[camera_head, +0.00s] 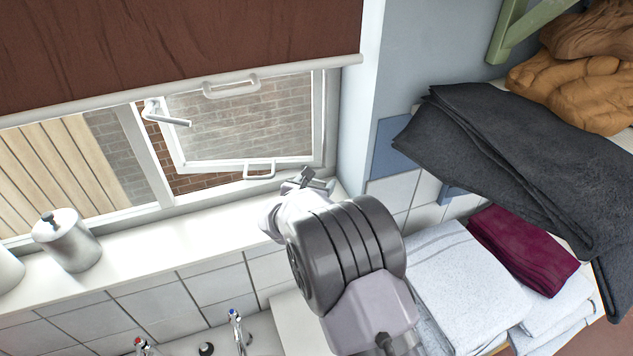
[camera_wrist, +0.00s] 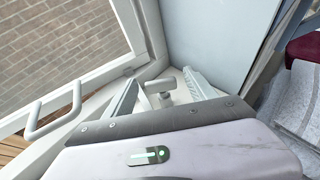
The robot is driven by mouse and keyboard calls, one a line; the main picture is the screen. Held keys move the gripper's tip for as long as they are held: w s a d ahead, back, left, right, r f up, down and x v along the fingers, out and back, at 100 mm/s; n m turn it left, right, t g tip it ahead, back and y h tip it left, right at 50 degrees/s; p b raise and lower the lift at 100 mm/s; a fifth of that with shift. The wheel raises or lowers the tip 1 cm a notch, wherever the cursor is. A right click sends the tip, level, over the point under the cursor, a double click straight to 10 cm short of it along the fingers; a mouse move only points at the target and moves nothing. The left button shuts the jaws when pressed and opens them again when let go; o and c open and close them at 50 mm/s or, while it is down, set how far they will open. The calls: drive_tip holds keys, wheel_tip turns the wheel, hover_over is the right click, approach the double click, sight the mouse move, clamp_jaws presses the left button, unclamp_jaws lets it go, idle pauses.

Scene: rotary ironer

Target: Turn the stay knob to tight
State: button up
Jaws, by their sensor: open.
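In the wrist view a small pale grey knob with a short bar, which looks like the stay knob (camera_wrist: 160,88), stands at the window's lower corner. My gripper (camera_wrist: 164,92) is open, with one finger on each side of the knob; I cannot tell whether either finger touches it. In the head view my gripper (camera_head: 308,183) is at the right end of the sill, by the lower right corner of the open window sash (camera_head: 240,125). There the gripper largely hides the stay, and the knob's setting cannot be read.
The sash has a lower pull handle (camera_head: 259,171), also in the wrist view (camera_wrist: 52,112). A metal canister (camera_head: 67,243) stands on the white sill (camera_head: 165,245). Folded towels (camera_head: 465,275) and a dark cloth (camera_head: 520,150) lie at right.

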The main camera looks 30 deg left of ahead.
drive_tip(key=c, duration=1.4)
drive_tip(key=shift+a, duration=0.1)
drive_tip(key=shift+a+m+h+p, duration=0.15)
drive_tip(key=shift+m+h+p, duration=0.15)
drive_tip(key=shift+m+h, duration=0.8)
drive_tip(key=shift+a+f+m+h+b, duration=0.15)
drive_tip(key=shift+m+h+b, duration=0.15)
drive_tip(key=shift+m+h, duration=0.55)
drive_tip(key=shift+m+h+b, duration=0.75)
drive_tip(key=shift+h+b, duration=0.35)
drive_tip(key=shift+h, duration=0.05)
drive_tip(key=shift+h+b, duration=0.3)
drive_tip(key=shift+b, duration=0.1)
drive_tip(key=shift+m, duration=0.4)
